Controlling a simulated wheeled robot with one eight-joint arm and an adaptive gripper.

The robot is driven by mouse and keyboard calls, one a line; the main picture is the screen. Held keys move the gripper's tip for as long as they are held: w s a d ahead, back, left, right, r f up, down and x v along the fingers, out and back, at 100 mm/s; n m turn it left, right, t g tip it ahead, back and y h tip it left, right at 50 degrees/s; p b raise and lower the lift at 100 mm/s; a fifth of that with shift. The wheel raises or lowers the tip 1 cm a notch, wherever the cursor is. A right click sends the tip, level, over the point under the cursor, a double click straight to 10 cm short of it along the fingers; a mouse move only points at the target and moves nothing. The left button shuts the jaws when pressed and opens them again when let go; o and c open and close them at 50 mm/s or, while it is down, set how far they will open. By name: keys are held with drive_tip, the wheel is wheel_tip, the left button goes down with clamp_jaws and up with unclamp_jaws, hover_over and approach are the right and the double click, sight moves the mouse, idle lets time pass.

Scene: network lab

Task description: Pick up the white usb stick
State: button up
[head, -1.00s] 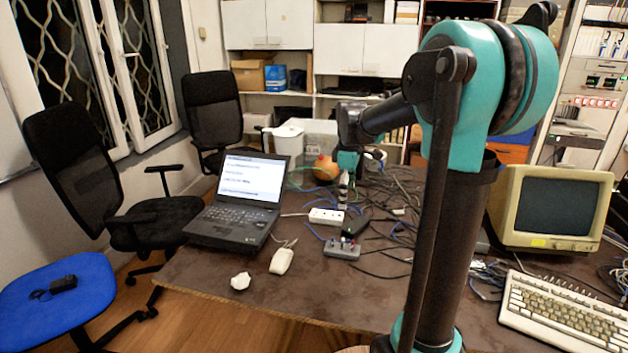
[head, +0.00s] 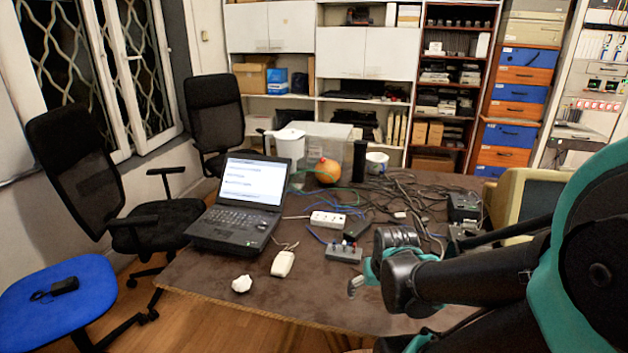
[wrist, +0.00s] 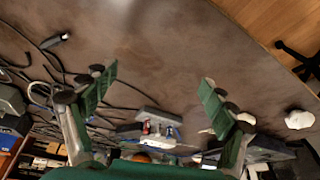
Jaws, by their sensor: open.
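A small pale object (head: 400,215) lies among the cables right of the power strip in the head view; it may be the white usb stick, but it is too small to be sure. In the wrist view a dark plug-like piece with a pale tip (wrist: 57,40) lies on the bare table at upper left; I cannot tell what it is. My gripper (wrist: 156,97) is open, its green fingers wide apart with nothing between them. In the head view my gripper (head: 362,277) is above the table's front part, nearer than the pale object and partly hidden by my arm.
A grey box with coloured plugs (head: 343,252), a white power strip (head: 328,219), a mouse (head: 283,263), a crumpled white lump (head: 242,284) and a laptop (head: 240,205) stand on the table (head: 215,285). Cables tangle at the right. The front is mostly clear.

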drive_tip(key=shift+w+r, duration=0.25)
drive_tip(key=shift+w, duration=0.1)
drive_tip(key=shift+c, duration=1.1)
drive_tip(key=w+r+n, duration=0.2)
drive_tip(key=w, duration=0.1)
drive_tip(key=w+a+r+n+g, duration=0.1)
drive_tip(key=w+r, duration=0.1)
drive_tip(key=w, duration=0.1)
drive_tip(key=w+r+n, duration=0.2)
drive_tip(key=w, duration=0.1)
drive_tip(key=shift+w+a+n+g, duration=0.15)
drive_tip(key=shift+w+n+g, duration=0.05)
drive_tip(key=shift+n+g, duration=0.1)
drive_tip(key=c, duration=0.6)
wheel_tip(320, 180, up, 8)
drive_tip(key=n+g, duration=0.3)
drive_tip(key=n, duration=0.6)
hover_over(345, 242)
drive_tip(key=f, duration=1.1)
drive_tip(key=shift+s+a+f, duration=0.1)
drive_tip(key=shift+a+f, duration=0.15)
drive_tip(key=shift+f, duration=0.15)
drive_tip(key=shift+d+f, duration=0.15)
drive_tip(key=shift+f, duration=2.55)
